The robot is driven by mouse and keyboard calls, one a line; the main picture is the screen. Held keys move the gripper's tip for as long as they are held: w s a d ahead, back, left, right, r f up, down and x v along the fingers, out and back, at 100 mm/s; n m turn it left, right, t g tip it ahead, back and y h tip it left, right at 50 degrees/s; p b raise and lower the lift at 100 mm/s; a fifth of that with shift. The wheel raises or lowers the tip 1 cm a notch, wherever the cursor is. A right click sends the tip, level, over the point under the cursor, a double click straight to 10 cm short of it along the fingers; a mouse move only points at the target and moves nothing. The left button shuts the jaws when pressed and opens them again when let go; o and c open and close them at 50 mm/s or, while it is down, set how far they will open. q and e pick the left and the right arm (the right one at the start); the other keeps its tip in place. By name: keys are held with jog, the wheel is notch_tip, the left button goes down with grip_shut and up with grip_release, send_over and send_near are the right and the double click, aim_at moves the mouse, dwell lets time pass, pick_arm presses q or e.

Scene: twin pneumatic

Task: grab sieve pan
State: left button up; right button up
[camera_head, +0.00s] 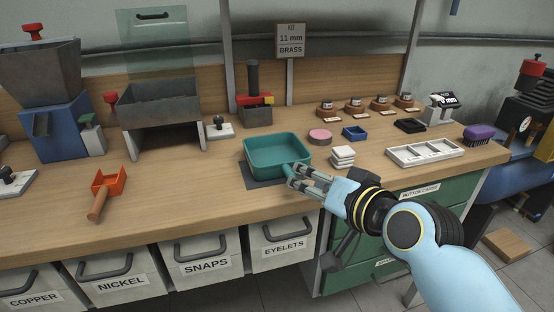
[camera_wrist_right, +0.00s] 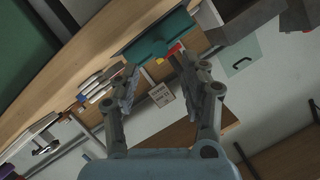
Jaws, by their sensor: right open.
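The sieve pan is a teal square pan (camera_head: 278,150) resting on a dark mat (camera_head: 262,184) near the bench's front edge. I cannot tell whether a finger touches the handle. My left gripper is not in view.
White square pieces (camera_head: 342,157) are stacked just right of the pan. An orange scoop (camera_head: 107,184) lies at left. The bench between scoop and pan is clear.

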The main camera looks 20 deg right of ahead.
aim_at(294, 174)
jog(key=x, duration=0.6)
jog(key=shift+w+a+f, duration=0.1)
jog(key=shift+w, duration=0.1)
grip_shut()
